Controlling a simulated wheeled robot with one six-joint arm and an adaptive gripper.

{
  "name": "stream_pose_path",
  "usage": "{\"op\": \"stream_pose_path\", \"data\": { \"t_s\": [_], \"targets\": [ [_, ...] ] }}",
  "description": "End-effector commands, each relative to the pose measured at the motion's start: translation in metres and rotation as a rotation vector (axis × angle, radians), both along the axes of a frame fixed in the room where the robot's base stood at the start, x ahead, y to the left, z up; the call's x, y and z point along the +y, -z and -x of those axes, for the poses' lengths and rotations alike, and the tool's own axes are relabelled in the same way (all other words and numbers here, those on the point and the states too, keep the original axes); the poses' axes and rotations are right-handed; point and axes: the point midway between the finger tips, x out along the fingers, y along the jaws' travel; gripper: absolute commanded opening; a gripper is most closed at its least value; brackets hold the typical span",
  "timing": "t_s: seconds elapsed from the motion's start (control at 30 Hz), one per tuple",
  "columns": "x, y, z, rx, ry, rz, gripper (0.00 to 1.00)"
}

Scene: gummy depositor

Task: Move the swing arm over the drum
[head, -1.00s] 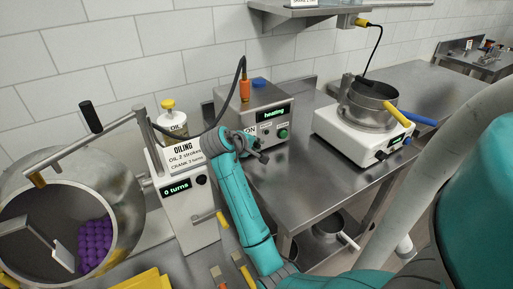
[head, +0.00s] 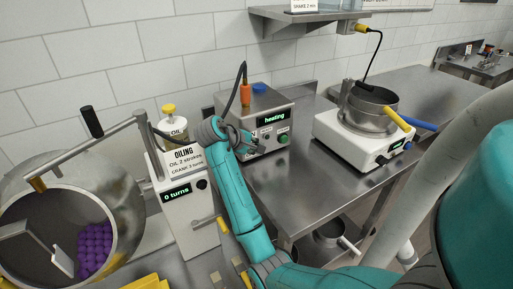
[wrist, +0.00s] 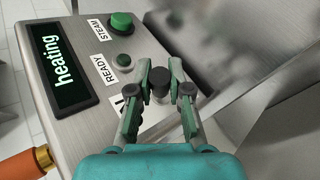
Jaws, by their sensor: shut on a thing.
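The swing arm (head: 95,148) is a grey metal bar with an upright black handle (head: 92,122) and a brass-coloured tip (head: 38,184). It reaches left from the oiling post and crosses the upper part of the steel drum (head: 125,200) in the head view; I cannot tell its height above the drum. The drum holds purple balls (head: 95,250). My gripper is away from the swing arm, at the heating box (head: 262,105). In the wrist view my gripper (wrist: 160,72) has its fingers on either side of a small black knob (wrist: 160,88) and is shut on it.
The white oiling post (head: 185,215) with a "0 turns" display stands between drum and box, with a yellow-ended crank (head: 222,224). The box's display (wrist: 62,70) reads "heating". A hose rises from an orange fitting (head: 244,95). A pot (head: 370,108) sits on a hotplate at right.

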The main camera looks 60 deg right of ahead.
Motion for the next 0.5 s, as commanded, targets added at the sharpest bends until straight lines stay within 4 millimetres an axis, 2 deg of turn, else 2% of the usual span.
{"op": "stream_pose_path", "data": {
  "t_s": [0.03, 0.13, 0.5],
  "targets": [
    [0.0001, 0.0001, -0.0004, 0.0, -0.001, 0.0, 0.2],
    [0.0001, 0.0001, -0.0004, -0.001, -0.001, 0.0, 0.44],
    [0.0031, -0.003, -0.0016, -0.002, -0.001, 0.001, 0.44]
  ]
}}
